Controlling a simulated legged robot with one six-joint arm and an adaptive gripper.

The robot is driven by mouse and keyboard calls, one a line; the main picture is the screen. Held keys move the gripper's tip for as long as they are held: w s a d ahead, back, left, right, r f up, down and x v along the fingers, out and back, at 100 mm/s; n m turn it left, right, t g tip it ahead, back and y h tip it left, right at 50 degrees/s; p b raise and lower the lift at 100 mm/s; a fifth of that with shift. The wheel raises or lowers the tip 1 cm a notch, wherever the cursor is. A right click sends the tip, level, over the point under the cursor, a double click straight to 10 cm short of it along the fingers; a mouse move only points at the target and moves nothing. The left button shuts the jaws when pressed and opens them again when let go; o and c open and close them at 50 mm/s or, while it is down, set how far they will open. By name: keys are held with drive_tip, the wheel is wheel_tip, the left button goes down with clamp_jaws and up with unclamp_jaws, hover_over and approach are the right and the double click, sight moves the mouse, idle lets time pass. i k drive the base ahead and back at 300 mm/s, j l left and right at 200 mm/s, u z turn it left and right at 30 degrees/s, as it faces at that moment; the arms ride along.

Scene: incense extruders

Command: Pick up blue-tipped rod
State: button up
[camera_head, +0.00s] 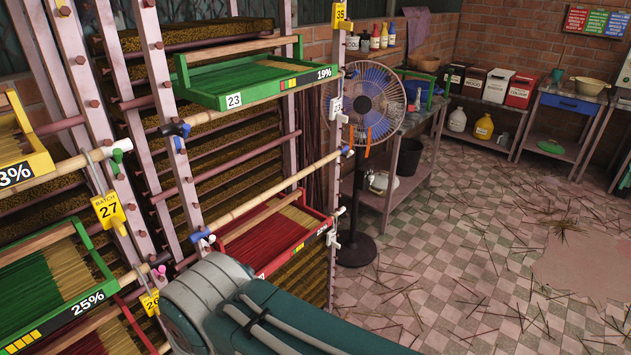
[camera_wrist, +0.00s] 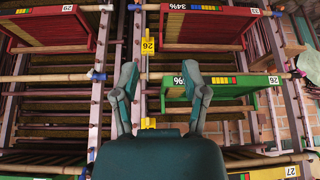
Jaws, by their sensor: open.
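Pale wooden rods with coloured tips lie across the front of the drying rack. In the head view, one rod (camera_head: 270,195) slopes above the red tray and has blue at both ends. A higher rod end (camera_head: 173,130) shows dark and blue parts. In the wrist view, a pale horizontal rod (camera_wrist: 240,75) crosses the rack, with a blue fitting (camera_wrist: 96,75) near its left. I cannot tell which is the task's rod.
A green tray (camera_head: 238,99) and a red tray (camera_head: 318,230) sit in the rack, close to my arm. Rack posts (camera_head: 180,165) stand near. A fan (camera_head: 367,105) stands behind. Tiled floor (camera_head: 440,210) at the right is open, with scattered sticks.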

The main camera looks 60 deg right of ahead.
sight(199, 235)
drive_tip(key=z, duration=1.5)
drive_tip(key=i+l+u, duration=0.1)
drive_tip(key=i+l, duration=0.25)
drive_tip(key=l, duration=0.15)
drive_tip(key=i+l+u, duration=0.1)
drive_tip(key=i+l, duration=0.25)
drive_tip(key=l, duration=0.15)
